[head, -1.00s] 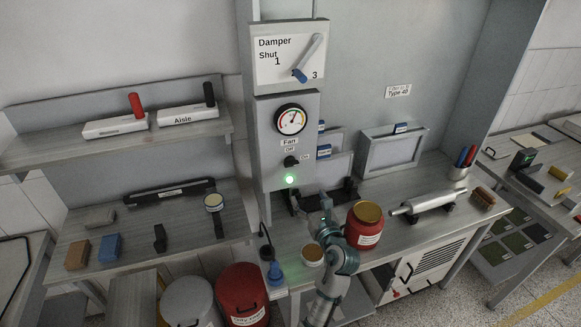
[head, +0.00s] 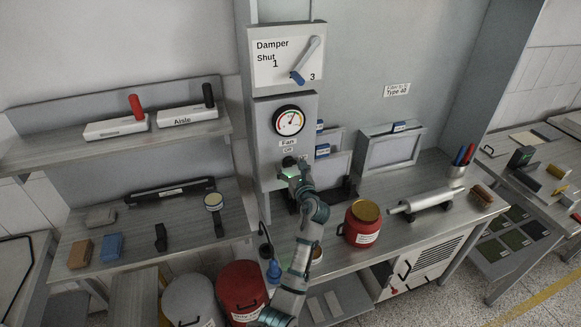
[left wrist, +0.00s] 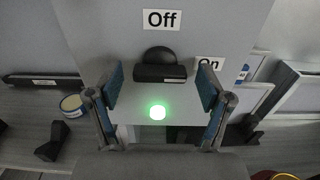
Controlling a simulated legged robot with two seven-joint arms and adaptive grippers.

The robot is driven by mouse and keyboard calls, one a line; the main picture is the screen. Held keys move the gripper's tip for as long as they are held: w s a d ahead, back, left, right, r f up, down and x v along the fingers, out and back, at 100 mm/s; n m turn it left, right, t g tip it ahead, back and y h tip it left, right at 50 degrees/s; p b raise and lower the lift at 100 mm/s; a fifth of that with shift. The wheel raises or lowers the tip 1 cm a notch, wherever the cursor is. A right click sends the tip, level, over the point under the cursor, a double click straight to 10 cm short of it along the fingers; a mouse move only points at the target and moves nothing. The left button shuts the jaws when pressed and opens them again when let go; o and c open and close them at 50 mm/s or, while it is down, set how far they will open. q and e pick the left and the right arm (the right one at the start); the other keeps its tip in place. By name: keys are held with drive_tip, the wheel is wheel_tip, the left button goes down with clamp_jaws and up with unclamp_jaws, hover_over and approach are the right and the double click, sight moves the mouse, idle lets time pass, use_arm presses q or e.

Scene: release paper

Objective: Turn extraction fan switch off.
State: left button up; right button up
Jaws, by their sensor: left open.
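The fan switch is a black knob (left wrist: 160,68) on the grey panel, below the "Off" label (left wrist: 161,19) and left of the "On" label (left wrist: 209,64). Its bar lies about level in the left wrist view. In the head view the knob (head: 289,161) is partly hidden by my gripper. A green lamp (left wrist: 157,112) below the knob is lit. My left gripper (head: 294,173) is in front of the panel. In the left wrist view this gripper (left wrist: 161,76) is open and empty, one finger on each side of the knob, with no contact visible. My right gripper is not in view.
Above the switch are a round gauge (head: 289,121) and a damper lever (head: 305,62). A red jar (head: 362,223) and a steel roller (head: 427,199) stand on the bench to the right.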

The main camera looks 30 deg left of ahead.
use_arm(q)
drive_tip(key=shift+d+r, duration=0.1)
drive_tip(key=shift+d, duration=0.3)
drive_tip(key=shift+c, duration=0.2)
drive_tip(key=shift+s, duration=0.1)
drive_tip(key=c, duration=0.8)
drive_tip(key=shift+s+a, duration=0.1)
drive_tip(key=shift+a, duration=0.05)
drive_tip(key=c, duration=0.3)
drive_tip(key=shift+a, duration=0.15)
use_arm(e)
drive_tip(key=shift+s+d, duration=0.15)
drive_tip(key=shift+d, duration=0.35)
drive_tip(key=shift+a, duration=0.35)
